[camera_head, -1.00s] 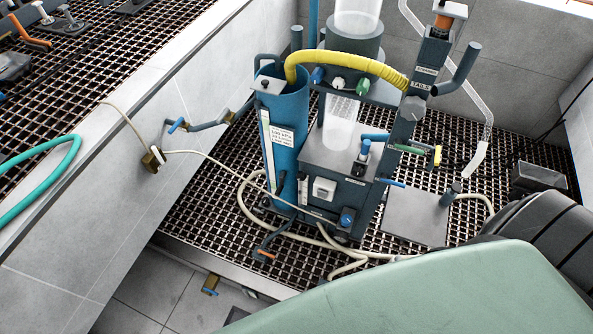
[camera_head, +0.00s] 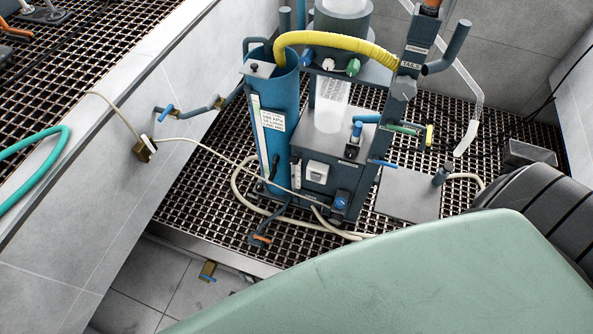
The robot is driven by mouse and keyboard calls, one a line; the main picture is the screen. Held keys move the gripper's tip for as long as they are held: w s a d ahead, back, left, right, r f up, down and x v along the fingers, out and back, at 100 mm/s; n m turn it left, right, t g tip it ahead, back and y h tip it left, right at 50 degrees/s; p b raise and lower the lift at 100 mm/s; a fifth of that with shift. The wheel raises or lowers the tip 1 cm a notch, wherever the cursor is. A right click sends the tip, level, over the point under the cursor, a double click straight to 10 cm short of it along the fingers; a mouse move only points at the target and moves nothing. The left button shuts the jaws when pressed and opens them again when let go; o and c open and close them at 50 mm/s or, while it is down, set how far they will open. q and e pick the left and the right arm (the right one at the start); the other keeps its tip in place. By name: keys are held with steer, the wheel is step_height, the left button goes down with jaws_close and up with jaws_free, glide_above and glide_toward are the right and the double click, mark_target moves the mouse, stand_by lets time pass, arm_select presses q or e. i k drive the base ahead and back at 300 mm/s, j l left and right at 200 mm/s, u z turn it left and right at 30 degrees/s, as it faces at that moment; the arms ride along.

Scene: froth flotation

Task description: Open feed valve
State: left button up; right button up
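The flotation machine (camera_head: 317,178) stands on a grated floor, with a blue cylinder (camera_head: 273,137) at its left and a yellow ribbed hose (camera_head: 335,39) over its top. Several valves show, and I cannot tell which is the feed valve. A blue-handled valve (camera_head: 166,113) is on a pipe at the left wall. Another blue handle (camera_head: 357,129) is on the machine front. A valve with a yellow end (camera_head: 429,136) is at its right. An orange-handled valve (camera_head: 262,239) is low at the front. Neither gripper is in view.
A cream hose (camera_head: 240,190) loops over the grating (camera_head: 200,205). A tiled ledge (camera_head: 130,80) runs along the left with a green hose (camera_head: 65,150). A flat grey plate (camera_head: 405,196) lies right of the machine. A pale green surface covers the lower right.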

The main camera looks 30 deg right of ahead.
mark_target(376, 158)
steer(key=k+z, duration=0.1)
steer(key=z, duration=1.5)
steer(key=u, duration=1.9)
steer(key=k+l+u, duration=0.2)
steer(key=k+l, duration=0.15)
steer(key=k+l+u, duration=0.15)
steer(key=k+l, duration=0.15)
steer(key=k, duration=0.15)
steer(key=k+l+u, duration=0.2)
steer(key=k, duration=0.2)
